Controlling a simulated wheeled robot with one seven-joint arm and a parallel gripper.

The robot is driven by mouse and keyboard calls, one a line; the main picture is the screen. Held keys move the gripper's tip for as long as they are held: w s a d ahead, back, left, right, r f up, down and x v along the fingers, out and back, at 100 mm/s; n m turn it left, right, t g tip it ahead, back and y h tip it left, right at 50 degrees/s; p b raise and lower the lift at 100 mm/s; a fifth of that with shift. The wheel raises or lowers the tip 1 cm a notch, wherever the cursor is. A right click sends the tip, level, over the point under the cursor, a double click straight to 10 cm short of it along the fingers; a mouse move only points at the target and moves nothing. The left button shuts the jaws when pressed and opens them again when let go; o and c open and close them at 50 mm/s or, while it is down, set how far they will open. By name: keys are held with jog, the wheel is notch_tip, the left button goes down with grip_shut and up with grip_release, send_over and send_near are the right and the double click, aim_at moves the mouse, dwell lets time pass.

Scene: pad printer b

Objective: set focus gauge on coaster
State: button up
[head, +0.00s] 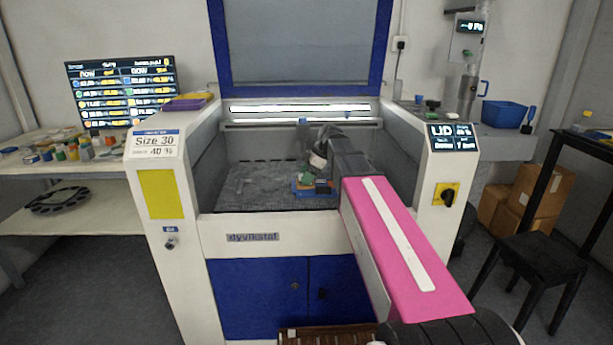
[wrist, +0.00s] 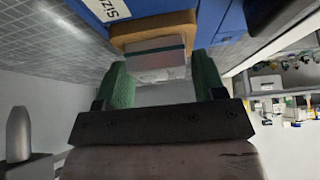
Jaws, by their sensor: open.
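In the wrist view, my gripper (wrist: 161,73) is open, with one green finger on each side. A pale, clear block with a teal line (wrist: 155,52), probably the focus gauge, sits just beyond and between the fingertips. I cannot tell whether the fingers touch it. A tan, rounded piece (wrist: 155,25), which may be the coaster, is right behind the block; whether the block rests on it is unclear. In the head view, my arm reaches into the machine, and its end is over a small blue piece (head: 312,190) on the bed. The gauge is not clearly distinguishable there.
The machine's grey bed (head: 262,190) is mostly clear to the left. White side walls and a front panel (head: 275,226) enclose it. A raised blue-framed lid (head: 300,45) stands behind. A blue part with a white label (wrist: 108,8) is close beyond the fingers.

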jog(key=shift+r, duration=0.1)
jog(key=shift+v, duration=1.4)
jog(key=o, duration=0.6)
jog(key=shift+c, duration=0.2)
jog(key=shift+d+r, duration=0.1)
jog(key=shift+r, duration=0.05)
jog(key=v, duration=0.3)
jog(key=shift+d+r, duration=0.2)
jog(key=shift+r, duration=0.1)
jog(key=shift+o, duration=0.7)
